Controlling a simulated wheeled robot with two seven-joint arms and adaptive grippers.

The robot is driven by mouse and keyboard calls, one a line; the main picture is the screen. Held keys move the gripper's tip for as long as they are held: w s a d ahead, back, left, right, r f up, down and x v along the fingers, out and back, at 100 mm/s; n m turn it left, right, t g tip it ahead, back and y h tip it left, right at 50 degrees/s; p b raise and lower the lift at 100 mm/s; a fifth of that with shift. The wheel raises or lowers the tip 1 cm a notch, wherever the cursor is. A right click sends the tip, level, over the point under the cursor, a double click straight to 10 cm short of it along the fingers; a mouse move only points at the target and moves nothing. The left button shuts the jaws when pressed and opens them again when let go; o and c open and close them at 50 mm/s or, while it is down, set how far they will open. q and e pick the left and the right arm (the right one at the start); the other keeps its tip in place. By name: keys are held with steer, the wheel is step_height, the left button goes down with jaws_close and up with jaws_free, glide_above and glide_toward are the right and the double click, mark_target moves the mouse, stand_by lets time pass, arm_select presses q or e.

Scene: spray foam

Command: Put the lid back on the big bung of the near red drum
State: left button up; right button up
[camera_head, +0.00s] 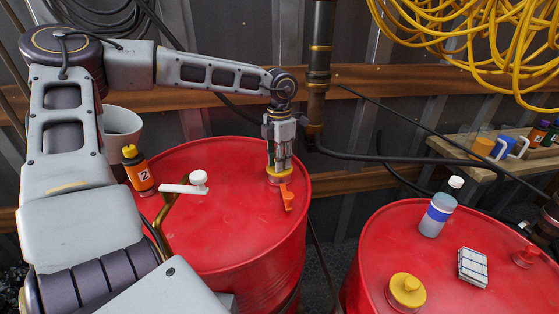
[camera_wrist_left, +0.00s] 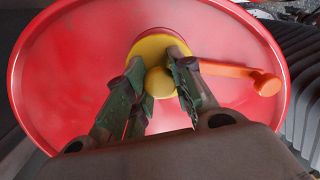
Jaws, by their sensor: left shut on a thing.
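A yellow round lid (camera_head: 281,176) with a knob is at the back right of the top of the left red drum (camera_head: 215,225). My left gripper (camera_head: 280,165) points down at it from above. In the left wrist view my gripper's fingers (camera_wrist_left: 158,85) are shut on the knob of the yellow lid (camera_wrist_left: 148,47). The lid hides the opening beneath it, and I cannot tell whether it is seated or just above. The right red drum (camera_head: 460,220) has a yellow cap (camera_head: 407,290) at its front. My right gripper is not in view.
An orange piece (camera_head: 287,197) sticks out beside the lid. A white-topped brass tool (camera_head: 185,186) and an orange bottle (camera_head: 137,170) are at the drum's left. A clear bottle (camera_head: 437,208) and a small block (camera_head: 472,267) stand on the right drum. A black hose crosses behind.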

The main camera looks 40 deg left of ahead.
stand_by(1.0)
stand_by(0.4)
arm_select(q)
steer(key=o, duration=1)
steer(key=o, duration=0.5)
steer(key=shift+r, duration=0.15)
steer(key=shift+r+p, duration=1.55)
steer(key=shift+r, duration=1.8)
